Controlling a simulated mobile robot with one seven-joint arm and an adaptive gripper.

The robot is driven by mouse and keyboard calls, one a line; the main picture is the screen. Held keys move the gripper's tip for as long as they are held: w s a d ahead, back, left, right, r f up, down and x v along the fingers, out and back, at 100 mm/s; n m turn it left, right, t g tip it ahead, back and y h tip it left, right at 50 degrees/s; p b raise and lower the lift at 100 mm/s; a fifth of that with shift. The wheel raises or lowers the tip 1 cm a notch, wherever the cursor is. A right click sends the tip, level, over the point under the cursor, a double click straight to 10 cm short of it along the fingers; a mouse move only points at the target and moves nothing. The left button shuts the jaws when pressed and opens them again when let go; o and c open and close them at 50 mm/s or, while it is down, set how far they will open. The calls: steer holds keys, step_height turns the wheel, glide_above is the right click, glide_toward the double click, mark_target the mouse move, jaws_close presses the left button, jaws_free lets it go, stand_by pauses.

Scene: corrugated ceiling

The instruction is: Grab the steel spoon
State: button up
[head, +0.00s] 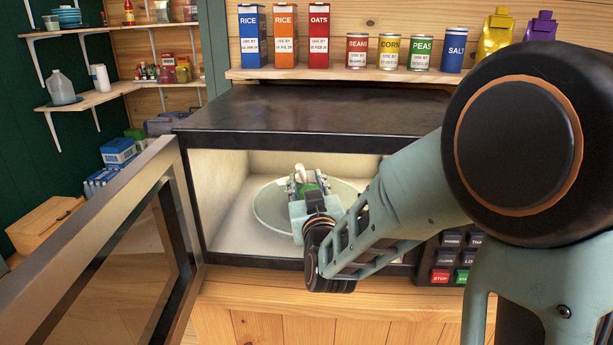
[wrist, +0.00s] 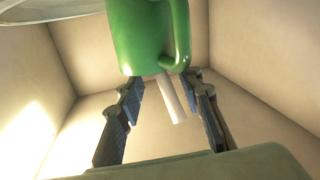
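A green mug (wrist: 140,35) stands inside the open microwave; it also shows in the head view (head: 312,187), partly hidden by my gripper. A pale, thick handle (wrist: 171,99) sticks out of the mug, and its top shows in the head view (head: 300,172). It may be the spoon's handle; no steel part or spoon bowl is visible. My gripper (wrist: 162,88) is open, with its fingers apart on either side of the handle and no clear contact. In the head view my gripper (head: 308,183) is inside the microwave at the mug.
The mug is over the round glass plate (head: 268,211) in the microwave (head: 300,110). The microwave's walls and ceiling surround my gripper. Its door (head: 95,250) hangs open at the left. Boxes and cans stand on a shelf (head: 340,75) above.

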steer(key=shift+w, duration=0.1)
steer(key=shift+c, duration=0.3)
jaws_close()
stand_by(0.4)
